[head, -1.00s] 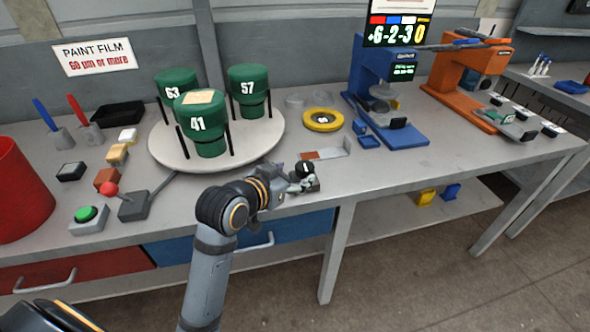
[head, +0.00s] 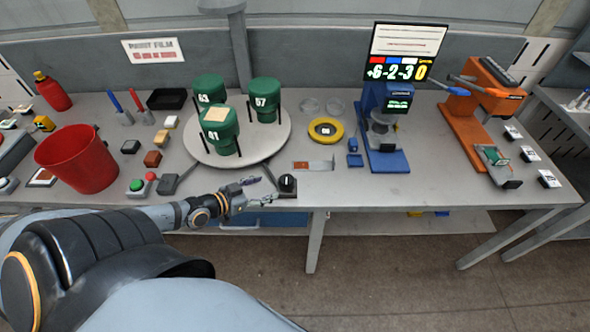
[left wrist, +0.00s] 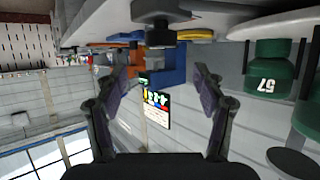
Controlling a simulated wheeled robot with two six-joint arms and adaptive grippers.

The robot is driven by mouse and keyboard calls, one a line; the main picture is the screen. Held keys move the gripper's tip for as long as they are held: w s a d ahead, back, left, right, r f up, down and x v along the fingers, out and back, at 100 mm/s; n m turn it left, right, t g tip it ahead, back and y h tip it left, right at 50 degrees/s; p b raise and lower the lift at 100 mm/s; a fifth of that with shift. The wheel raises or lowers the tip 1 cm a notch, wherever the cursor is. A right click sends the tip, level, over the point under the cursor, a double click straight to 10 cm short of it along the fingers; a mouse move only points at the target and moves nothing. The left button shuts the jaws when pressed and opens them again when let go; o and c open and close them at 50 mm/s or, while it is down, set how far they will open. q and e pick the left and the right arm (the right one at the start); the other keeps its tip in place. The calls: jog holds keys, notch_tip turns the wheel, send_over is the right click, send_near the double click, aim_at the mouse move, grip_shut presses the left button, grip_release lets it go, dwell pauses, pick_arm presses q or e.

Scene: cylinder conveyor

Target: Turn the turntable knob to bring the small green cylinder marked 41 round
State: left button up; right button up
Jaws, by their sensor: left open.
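The green cylinder marked 41 (head: 219,138) stands upright at the front of the round white turntable (head: 193,146), with a tan patch on its top. Green cylinders 63 (head: 208,90) and 57 (head: 264,92) stand behind it; 57 also shows upside down in the left wrist view (left wrist: 268,80). The black knob (head: 287,183) with a white mark sits at the bench's front edge. My left gripper (head: 262,190) is open and empty, just left of the knob. In the left wrist view the knob (left wrist: 154,12) lies beyond the open fingertips (left wrist: 165,80), apart from them. My right gripper is out of view.
A grey box with a red-tipped lever (head: 168,184) and a green button (head: 137,186) are left of my gripper. A red bin (head: 78,160) stands further left. A yellow ring (head: 326,130), blue device (head: 386,160) and orange device (head: 465,125) are to the right.

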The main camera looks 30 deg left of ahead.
aim_at(285, 180)
pick_arm(q)
jog(key=shift+w+a+f+b, duration=0.1)
jog(key=shift+w+f+b, duration=0.85)
jog(key=shift+b, duration=0.15)
jog(key=shift+b+x, duration=0.85)
jog(key=shift+x, duration=0.25)
jog(key=x, duration=0.1)
jog(key=b+x, duration=0.1)
jog(key=x, duration=0.1)
jog(key=b+x, duration=0.1)
jog(key=shift+w+d+r, duration=0.25)
jog(key=shift+w+d, duration=0.15)
jog(key=shift+w+d+f, duration=0.1)
jog(key=shift+w+f, duration=0.1)
jog(key=shift+w, duration=0.4)
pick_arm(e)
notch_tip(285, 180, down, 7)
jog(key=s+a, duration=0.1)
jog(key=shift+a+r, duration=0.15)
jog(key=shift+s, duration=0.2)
